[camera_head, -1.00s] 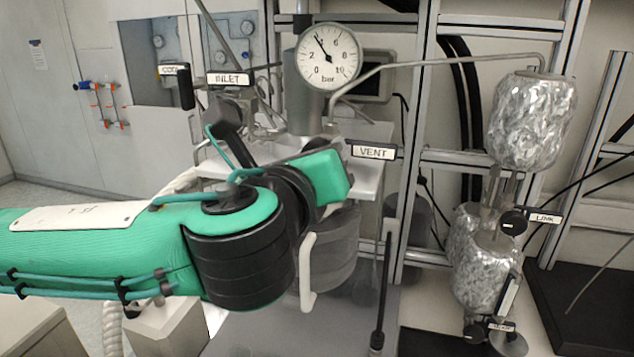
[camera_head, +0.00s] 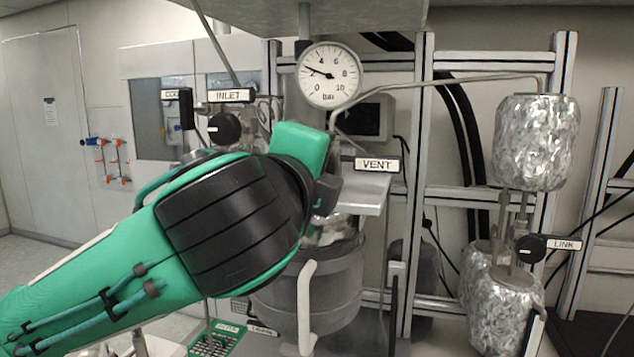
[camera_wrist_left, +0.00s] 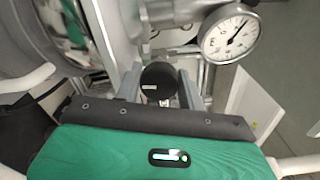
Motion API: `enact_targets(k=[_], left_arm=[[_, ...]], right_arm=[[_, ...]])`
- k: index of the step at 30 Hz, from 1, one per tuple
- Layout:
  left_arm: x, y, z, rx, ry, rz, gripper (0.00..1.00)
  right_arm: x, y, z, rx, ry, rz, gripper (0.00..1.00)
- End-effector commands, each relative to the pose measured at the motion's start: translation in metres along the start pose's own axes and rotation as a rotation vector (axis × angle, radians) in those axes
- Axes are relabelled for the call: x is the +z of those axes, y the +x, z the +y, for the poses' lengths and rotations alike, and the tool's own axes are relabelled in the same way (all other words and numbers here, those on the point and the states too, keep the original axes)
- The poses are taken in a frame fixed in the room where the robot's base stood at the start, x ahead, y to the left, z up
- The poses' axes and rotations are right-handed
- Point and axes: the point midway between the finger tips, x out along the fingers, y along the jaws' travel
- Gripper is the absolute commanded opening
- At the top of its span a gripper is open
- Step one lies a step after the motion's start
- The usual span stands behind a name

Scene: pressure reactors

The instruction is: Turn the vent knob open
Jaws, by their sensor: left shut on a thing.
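The vent knob (camera_wrist_left: 158,80) is black with a small white mark and shows in the middle of the wrist view. My left gripper (camera_wrist_left: 158,90) is shut on it, one grey finger on each side. In the head view, my green and black left wrist hides the knob, just left of the VENT label (camera_head: 377,165). The round pressure gauge (camera_head: 330,75) stands above, its needle near 2 bar. The gauge also shows in the wrist view (camera_wrist_left: 230,33). My right gripper is not in view.
The INLET knob (camera_head: 224,128) and its label (camera_head: 229,95) are left of the gauge. The LINK knob (camera_head: 531,248) is at the right, by foil-wrapped vessels (camera_head: 536,142). A grey vessel (camera_head: 320,285) with a white handle (camera_head: 306,300) is below my wrist. Metal frame posts stand behind.

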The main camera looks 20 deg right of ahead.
Motion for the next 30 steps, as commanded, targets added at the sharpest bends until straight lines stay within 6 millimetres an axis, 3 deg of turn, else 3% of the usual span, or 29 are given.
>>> enact_targets(k=[10, 26, 27, 30], left_arm=[[0.0001, 0.0002, 0.0011, 0.001, -0.128, -0.002, 0.17], [0.0002, 0.0001, 0.0003, 0.001, -0.148, -0.001, 0.17], [0.0002, 0.0001, 0.0004, 0.001, -0.148, -0.001, 0.47], [0.0001, 0.0001, 0.0004, 0.001, -0.147, -0.001, 0.61]], right_arm=[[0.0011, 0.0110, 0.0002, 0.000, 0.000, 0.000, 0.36], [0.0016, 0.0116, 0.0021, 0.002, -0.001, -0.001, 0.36], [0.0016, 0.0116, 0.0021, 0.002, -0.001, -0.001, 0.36], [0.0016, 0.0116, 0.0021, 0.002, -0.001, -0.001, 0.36]])
